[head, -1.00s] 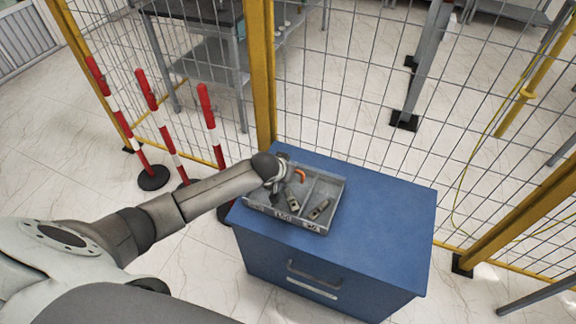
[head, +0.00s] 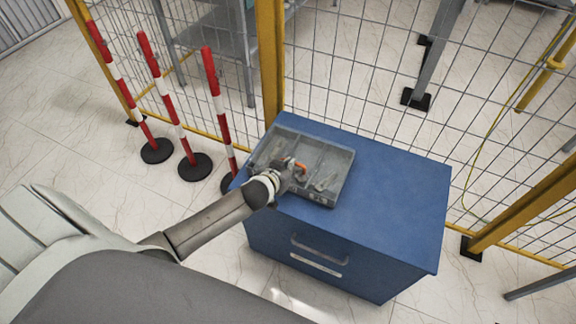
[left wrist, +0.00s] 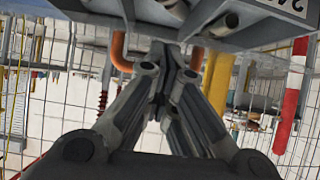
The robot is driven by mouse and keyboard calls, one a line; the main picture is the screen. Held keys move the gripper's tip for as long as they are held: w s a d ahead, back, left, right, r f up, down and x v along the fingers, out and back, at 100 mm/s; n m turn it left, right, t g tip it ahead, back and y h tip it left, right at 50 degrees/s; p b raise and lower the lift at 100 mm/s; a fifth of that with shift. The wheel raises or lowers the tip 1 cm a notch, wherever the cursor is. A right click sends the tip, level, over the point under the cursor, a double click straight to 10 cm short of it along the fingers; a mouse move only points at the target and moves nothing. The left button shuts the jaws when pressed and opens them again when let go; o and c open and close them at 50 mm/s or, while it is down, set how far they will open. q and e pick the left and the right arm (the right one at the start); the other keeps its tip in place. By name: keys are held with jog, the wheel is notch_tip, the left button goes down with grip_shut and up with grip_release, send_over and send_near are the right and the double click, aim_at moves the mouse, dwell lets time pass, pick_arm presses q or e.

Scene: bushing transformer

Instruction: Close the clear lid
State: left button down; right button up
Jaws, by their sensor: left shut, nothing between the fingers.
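A shallow grey box (head: 342,181) sits on the blue cabinet near its left back corner. A dull see-through layer that looks like the clear lid (head: 318,146) lies over the box; I cannot tell whether it is fully down. Small metal parts show dimly beneath it. My left gripper (head: 294,172) is shut and empty at the box's near left part, and it hides some of it. In the left wrist view its fingers (left wrist: 168,60) are together, just below the box's underside or rim. My right gripper is not in view.
The blue cabinet (head: 395,205) has free top to the right of the box. A yellow-framed wire fence (head: 400,110) stands behind it. Red and white posts (head: 165,95) stand at the left. An orange piece (head: 300,165) shows beside my gripper.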

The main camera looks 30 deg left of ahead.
pick_arm(q)
jog(key=shift+w+a, duration=0.1)
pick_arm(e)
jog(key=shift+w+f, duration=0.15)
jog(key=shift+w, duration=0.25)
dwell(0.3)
